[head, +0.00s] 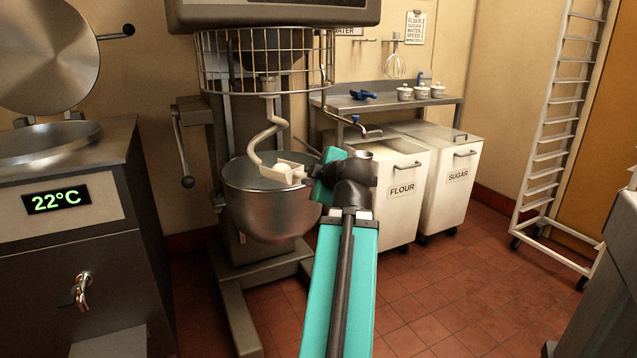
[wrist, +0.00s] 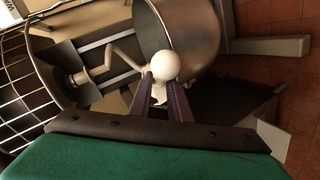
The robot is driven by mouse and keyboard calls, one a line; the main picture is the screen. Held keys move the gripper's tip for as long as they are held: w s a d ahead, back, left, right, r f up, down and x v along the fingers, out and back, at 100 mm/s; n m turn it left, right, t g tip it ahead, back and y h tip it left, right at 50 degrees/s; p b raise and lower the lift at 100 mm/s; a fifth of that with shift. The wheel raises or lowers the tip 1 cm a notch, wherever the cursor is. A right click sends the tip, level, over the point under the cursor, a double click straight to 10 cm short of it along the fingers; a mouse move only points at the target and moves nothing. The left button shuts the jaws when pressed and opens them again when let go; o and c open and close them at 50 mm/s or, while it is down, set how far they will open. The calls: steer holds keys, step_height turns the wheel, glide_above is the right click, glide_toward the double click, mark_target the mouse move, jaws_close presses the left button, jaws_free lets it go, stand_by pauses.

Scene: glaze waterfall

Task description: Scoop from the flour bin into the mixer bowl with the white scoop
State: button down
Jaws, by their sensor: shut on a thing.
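The white scoop (head: 282,173) is at the rim of the steel mixer bowl (head: 270,218), beside the mixer's hook. My gripper (head: 304,174) is shut on the scoop at the bowl's right side. In the wrist view, my gripper's two fingers (wrist: 166,100) meet at the white scoop (wrist: 166,66), whose rounded white end shows in front of the bowl (wrist: 200,35). I cannot tell whether the scoop holds flour. The flour bin (head: 402,205), a white box labelled FLOUR, stands right of the mixer; my arm hides part of its top.
The sugar bin (head: 458,180) stands right of the flour bin. A steel shelf (head: 385,103) behind them holds a blue scoop (head: 363,95) and small white pots (head: 422,91). The wire guard (head: 220,65) is above the bowl. A rack (head: 545,170) stands at right; tiled floor (head: 450,310) is clear.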

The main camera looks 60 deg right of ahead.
mark_target(297, 166)
steer(key=shift+s+d, duration=0.4)
steer(key=shift+s, duration=0.35)
steer(key=shift+w+d+p, duration=0.1)
steer(key=shift+w+p, duration=0.1)
steer(key=shift+p, duration=0.1)
steer(key=shift+w+d+p, duration=0.3)
steer(key=shift+w+p, duration=0.05)
steer(key=shift+p, duration=0.5)
steer(key=shift+w+r+p+x, duration=0.2)
steer(key=shift+r+p+x, duration=0.2)
steer(key=shift+p+x, duration=1.45)
steer(key=shift+w+r+p+x, duration=0.2)
steer(key=shift+r+p+x, duration=0.25)
steer(key=shift+p+x, duration=1.4)
steer(key=shift+w+r+p+x, duration=0.15)
steer(key=shift+r+p+x, duration=0.25)
steer(key=shift+p+x, duration=1.45)
steer(key=shift+w+d+f+m, duration=0.15)
steer(key=shift+w+d+m, duration=0.15)
steer(key=shift+w+d, duration=0.2)
steer(key=shift+g+p, duration=0.3)
steer(key=shift+p, duration=0.1)
